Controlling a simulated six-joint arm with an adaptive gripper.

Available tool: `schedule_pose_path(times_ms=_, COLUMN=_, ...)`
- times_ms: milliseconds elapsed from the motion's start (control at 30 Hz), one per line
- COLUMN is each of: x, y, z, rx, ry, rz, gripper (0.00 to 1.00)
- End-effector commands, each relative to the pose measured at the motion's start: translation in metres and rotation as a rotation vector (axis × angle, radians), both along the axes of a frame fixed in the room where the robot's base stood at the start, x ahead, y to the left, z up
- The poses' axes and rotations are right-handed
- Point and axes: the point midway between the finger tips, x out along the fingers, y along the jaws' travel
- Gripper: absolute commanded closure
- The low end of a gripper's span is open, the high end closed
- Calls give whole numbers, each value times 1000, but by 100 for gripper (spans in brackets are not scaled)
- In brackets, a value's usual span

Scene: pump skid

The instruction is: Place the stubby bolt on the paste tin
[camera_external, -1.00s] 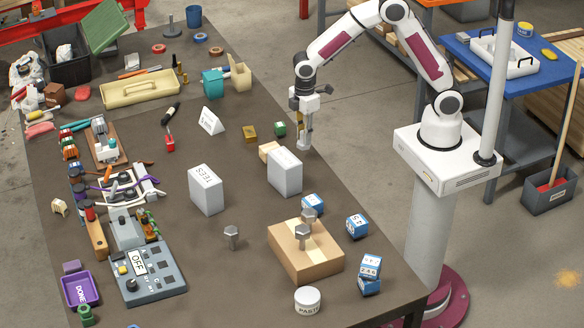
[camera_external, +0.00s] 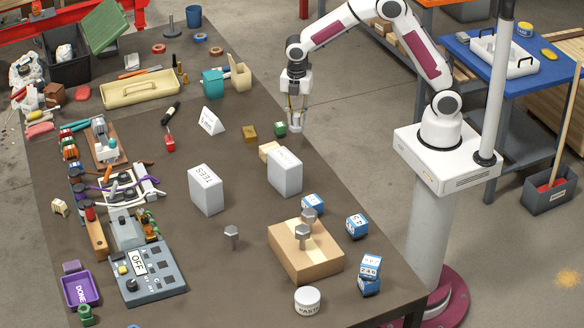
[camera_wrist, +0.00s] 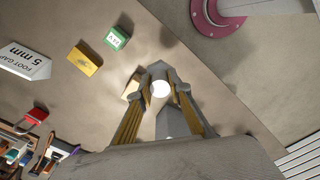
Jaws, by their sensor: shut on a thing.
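My gripper (camera_external: 295,122) is above the far right part of the table, shut on a grey bolt (camera_external: 295,128). In the wrist view my gripper (camera_wrist: 160,88) has a finger on each side of the bolt (camera_wrist: 159,70), whose bright round end faces the camera. The bolt is clear of the table as far as I can tell. The paste tin (camera_external: 307,301), white and round with a flat top, stands at the near edge, far from my gripper. Other grey hex-headed bolts stand on the table (camera_external: 232,237) and at the cardboard box (camera_external: 303,237).
Two white blocks (camera_external: 206,190) (camera_external: 285,172) and the cardboard box (camera_external: 318,262) stand between my gripper and the tin. Blue-and-white boxes (camera_external: 357,226) are along the right edge. A green block (camera_external: 280,129) and yellow block (camera_external: 250,133) are near my gripper. The table left of the tin is bare.

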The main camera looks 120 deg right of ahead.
Motion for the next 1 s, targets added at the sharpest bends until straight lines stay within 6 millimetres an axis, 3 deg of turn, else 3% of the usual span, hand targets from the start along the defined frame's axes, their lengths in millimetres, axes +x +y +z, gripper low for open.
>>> schedule_pose_path(times_ms=600, x=-1, y=0, z=11, rx=-1, ry=-1, rz=529, gripper=100)
schedule_pose_path(times_ms=1000, x=-4, y=1, z=10, rx=0, ry=0, rz=684, gripper=100)
